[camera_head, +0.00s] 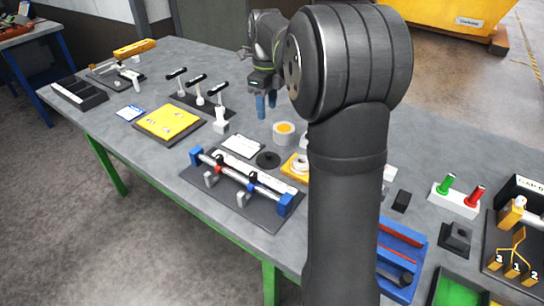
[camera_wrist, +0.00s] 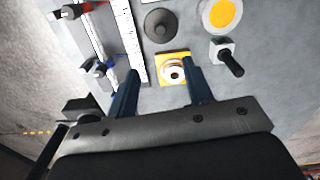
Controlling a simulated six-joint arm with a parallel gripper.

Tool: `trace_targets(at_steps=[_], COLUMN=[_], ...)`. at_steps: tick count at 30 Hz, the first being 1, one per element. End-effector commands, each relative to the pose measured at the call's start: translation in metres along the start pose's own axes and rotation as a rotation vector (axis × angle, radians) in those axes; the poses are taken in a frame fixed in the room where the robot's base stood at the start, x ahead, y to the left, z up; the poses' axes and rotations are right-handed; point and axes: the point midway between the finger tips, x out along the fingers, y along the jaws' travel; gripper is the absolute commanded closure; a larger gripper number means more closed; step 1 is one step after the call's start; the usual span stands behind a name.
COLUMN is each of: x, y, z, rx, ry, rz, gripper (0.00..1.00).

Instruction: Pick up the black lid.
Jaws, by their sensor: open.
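The black lid (camera_head: 267,160) is a flat round disc with a small knob in its middle. It lies on the grey table between the rail fixture and a white-and-orange round piece. In the wrist view the lid (camera_wrist: 159,27) is beyond the fingertips, at the top centre. My gripper (camera_head: 266,103) is open and empty, above the table and behind the lid in the head view. In the wrist view, my gripper (camera_wrist: 161,72) has its two blue fingers apart, with the yellow plate seen between them.
The yellow plate (camera_head: 289,168) with a white ring and the white-and-orange round piece (camera_head: 283,128) stand close to the lid. The rail fixture (camera_head: 240,185) with blue ends is in front. A white card (camera_head: 242,146) lies left of the lid. My arm hides part of the table.

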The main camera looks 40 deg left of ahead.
Motion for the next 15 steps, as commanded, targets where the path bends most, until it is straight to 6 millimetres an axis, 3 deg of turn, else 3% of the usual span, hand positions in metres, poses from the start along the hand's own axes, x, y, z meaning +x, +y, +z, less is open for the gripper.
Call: trace_targets(at_steps=[5,15], x=[0.015,0.089], y=[0.001,0.001], z=[0.000,-0.001], rx=[-0.017,-0.016], ry=[0.003,0.003], rz=[0.004,0.004], gripper=[0.53,0.53])
